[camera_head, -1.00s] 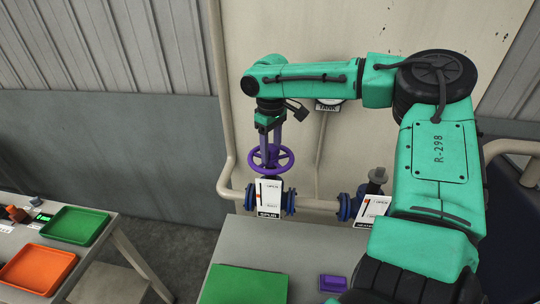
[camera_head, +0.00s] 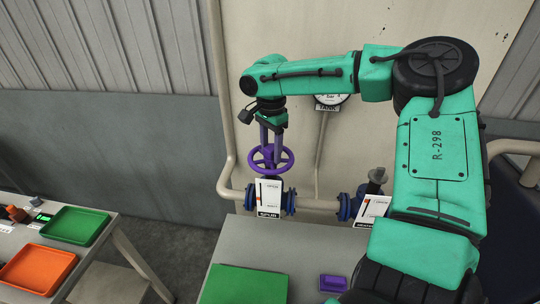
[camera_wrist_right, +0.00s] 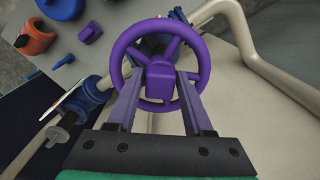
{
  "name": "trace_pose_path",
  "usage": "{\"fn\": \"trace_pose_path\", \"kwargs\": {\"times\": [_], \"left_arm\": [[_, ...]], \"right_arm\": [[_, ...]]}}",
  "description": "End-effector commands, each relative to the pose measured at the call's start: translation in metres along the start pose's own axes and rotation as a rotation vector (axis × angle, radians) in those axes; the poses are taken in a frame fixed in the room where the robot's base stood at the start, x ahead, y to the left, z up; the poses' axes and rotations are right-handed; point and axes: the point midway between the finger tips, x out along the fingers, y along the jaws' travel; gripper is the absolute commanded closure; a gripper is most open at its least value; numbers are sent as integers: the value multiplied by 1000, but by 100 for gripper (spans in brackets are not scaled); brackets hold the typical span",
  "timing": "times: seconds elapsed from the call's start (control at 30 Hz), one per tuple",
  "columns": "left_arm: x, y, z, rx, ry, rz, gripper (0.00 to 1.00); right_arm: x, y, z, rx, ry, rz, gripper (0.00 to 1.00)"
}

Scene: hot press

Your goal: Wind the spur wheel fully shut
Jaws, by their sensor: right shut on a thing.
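The spur wheel is a purple handwheel (camera_head: 287,163) on a blue-flanged valve in the head view. A white card (camera_head: 269,193) with OPEN at its top and a SPUR label below stands in front of the valve. A small orange mark shows at the card's left edge; its exact reading is too small to tell. My right gripper (camera_head: 271,151) points down from above. In the right wrist view, its two purple fingers lie on either side of the wheel's square hub (camera_wrist_right: 161,76), shut on it. My left gripper is not in view.
A second valve (camera_head: 376,182) with a dark stem and its own card stands to the right. A TANK gauge (camera_head: 330,103) is partly behind my arm. A green mat (camera_head: 243,285) and a purple block (camera_head: 333,283) lie on the grey table. Trays (camera_head: 75,225) stand on the left table.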

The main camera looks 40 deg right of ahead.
Motion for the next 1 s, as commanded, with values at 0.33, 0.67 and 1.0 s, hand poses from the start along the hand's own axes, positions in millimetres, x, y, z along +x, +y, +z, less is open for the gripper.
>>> {"fn": "trace_pose_path", "kwargs": {"times": [0.33, 0.67, 1.0], "left_arm": [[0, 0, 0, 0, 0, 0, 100], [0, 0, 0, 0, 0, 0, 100], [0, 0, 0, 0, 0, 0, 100]], "right_arm": [[0, 0, 0, 498, 1, -1, 98], [0, 0, 0, 785, -1, 0, 98], [0, 0, 0, 782, 0, 0, 25]]}}
